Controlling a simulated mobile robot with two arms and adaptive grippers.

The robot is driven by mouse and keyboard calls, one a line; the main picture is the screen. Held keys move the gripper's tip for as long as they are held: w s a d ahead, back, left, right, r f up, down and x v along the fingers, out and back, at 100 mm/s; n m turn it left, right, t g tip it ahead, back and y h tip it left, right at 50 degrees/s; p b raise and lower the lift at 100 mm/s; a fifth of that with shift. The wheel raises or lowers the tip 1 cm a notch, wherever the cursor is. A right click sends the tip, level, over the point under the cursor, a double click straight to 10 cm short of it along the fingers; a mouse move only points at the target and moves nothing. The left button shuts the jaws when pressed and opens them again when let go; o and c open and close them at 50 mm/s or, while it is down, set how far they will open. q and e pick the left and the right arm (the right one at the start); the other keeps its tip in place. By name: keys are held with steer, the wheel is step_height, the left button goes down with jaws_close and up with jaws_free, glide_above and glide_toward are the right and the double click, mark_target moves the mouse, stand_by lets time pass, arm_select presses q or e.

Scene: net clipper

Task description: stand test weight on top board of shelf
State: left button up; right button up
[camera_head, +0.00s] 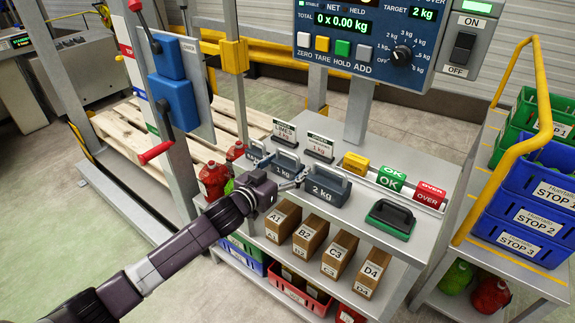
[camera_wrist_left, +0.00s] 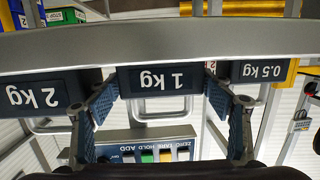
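Three dark grey test weights with handles stand in a row on the grey bench top (camera_head: 375,215): 2 kg (camera_head: 328,188), 1 kg (camera_head: 287,162) and a third (camera_head: 254,151) partly hidden. The left wrist view, upside down, shows the 2 kg weight (camera_wrist_left: 40,95), the 1 kg weight (camera_wrist_left: 170,79) and the 0.5 kg weight (camera_wrist_left: 262,71). My left gripper (camera_head: 282,172) is open in front of the 1 kg weight. Its fingers (camera_wrist_left: 162,92) stand either side of that weight's face; contact cannot be told. My right gripper is not in view.
Cartons A1 to D4 (camera_head: 338,253) stand on a lower board below the weights. A green-based block with a black handle (camera_head: 390,217) and OK/OVER signs (camera_head: 391,178) are to the right. A post (camera_head: 358,110) rises behind. Blue crates (camera_head: 530,215) stand far right.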

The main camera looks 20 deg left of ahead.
arm_select(q)
steer(key=shift+r, duration=0.2)
steer(key=shift+s+a+f, duration=0.1)
steer(key=shift+s+f, duration=0.05)
steer(key=shift+s, duration=0.15)
steer(key=v, duration=1.1)
steer(key=shift+s+b, duration=0.15)
steer(key=shift+b, duration=0.3)
steer(key=shift+a, duration=0.1)
